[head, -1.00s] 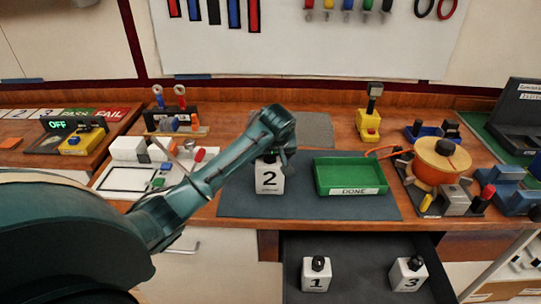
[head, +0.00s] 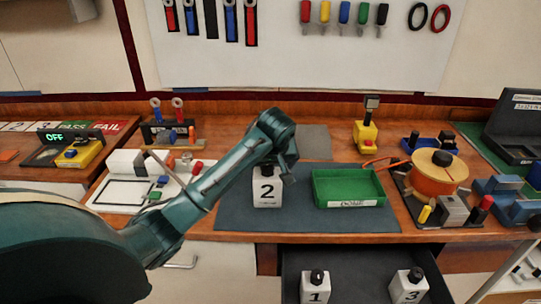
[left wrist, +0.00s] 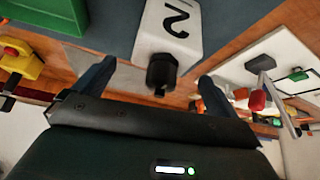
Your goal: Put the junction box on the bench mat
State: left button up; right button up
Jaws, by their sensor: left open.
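A white box marked 2 (head: 266,194) with a black knob on top stands upright on the dark bench mat (head: 236,216). Two similar boxes, marked 1 (head: 315,292) and 3 (head: 408,288), stand in the open drawer below. My left gripper (head: 283,170) is open at the top of box 2. In the left wrist view, box 2 (left wrist: 182,38) shows with its black knob between the spread fingers (left wrist: 158,72), not visibly clamped. My wrist hides part of the knob in the head view. My right gripper is not in view.
A green tray labelled DONE (head: 345,204) sits on the mat right of box 2. An orange reel (head: 437,178) stands farther right, a yellow device (head: 365,137) behind. A white board with small parts (head: 125,195) lies to the left.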

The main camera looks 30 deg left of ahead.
pick_arm(q)
jog(key=v, duration=0.9)
jog(key=shift+f, duration=0.1)
